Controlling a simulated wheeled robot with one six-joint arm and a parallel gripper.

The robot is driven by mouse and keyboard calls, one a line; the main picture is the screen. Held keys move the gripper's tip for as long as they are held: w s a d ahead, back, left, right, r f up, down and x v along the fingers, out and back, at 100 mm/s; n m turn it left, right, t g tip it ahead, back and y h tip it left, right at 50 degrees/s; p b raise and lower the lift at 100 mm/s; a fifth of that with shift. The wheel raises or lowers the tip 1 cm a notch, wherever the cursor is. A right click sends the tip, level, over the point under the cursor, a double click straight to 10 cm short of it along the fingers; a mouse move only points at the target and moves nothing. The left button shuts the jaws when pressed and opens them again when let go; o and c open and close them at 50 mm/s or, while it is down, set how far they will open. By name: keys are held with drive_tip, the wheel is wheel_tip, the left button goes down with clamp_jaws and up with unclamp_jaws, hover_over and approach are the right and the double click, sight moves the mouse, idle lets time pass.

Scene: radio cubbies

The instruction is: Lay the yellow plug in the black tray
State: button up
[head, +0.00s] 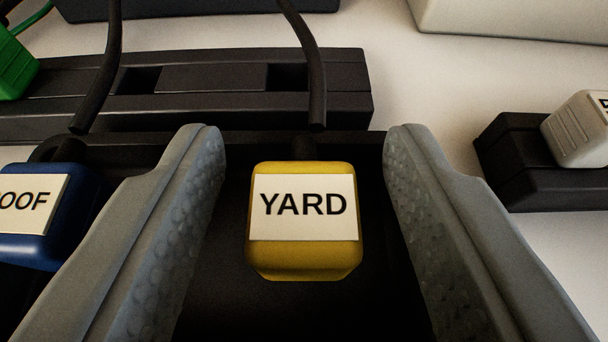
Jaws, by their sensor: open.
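The yellow plug (304,260) carries a white label reading YARD and sits in the middle of the head view. My gripper (305,133) is open, with one grey finger on each side of the plug and a gap on both sides. A short dark stub shows at the plug's far end. The plug is over a dark, flat surface with a far edge, which looks like the black tray (235,300). Whether the plug rests on its floor or is just above it, I cannot tell. The fingers hide parts of the tray's sides.
A blue plug (75,225), its label partly cut off, is at the left. Behind is a long black slotted strip (210,105) with two dark cables (318,70) above it. A green plug (15,70) is far left. A white plug (582,130) on a black block (520,175) is right.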

drive_tip(key=v, duration=1.1)
drive_tip(key=shift+s, duration=0.3)
drive_tip(key=shift+r, duration=0.1)
drive_tip(key=shift+c, duration=0.2)
idle(1.7)
